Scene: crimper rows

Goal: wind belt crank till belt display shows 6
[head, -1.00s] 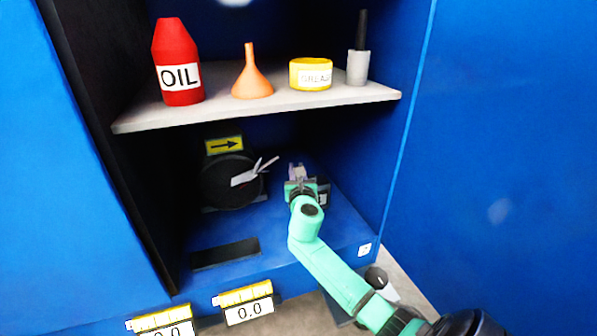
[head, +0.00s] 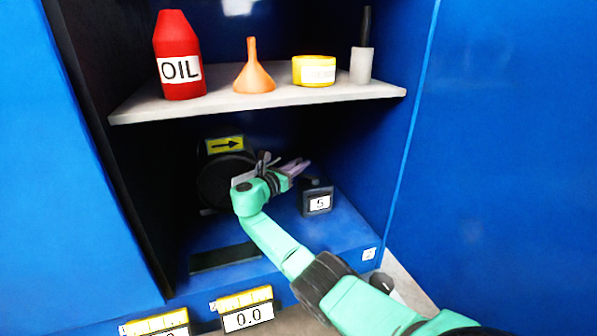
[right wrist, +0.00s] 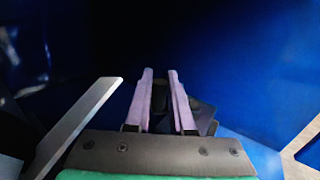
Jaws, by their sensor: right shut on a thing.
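The belt crank (head: 212,186) is a dark round disc at the back of the lower bay in the head view, partly hidden by my right gripper. My right gripper (head: 296,168) is in front of the disc, its jaws pointing right. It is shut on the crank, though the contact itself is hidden. In the right wrist view its pale fingers (right wrist: 161,100) stand a little apart with something dark between them. A small black box right of the crank carries a display (head: 319,203) reading 5. My left gripper is not seen.
A yellow right-arrow sign (head: 225,145) is above the crank. The shelf (head: 208,108) over it holds a red oil bottle (head: 180,58), a funnel (head: 254,72), a yellow tin (head: 314,70) and a grey bottle (head: 363,65). A lower display (head: 248,317) reads 0.0.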

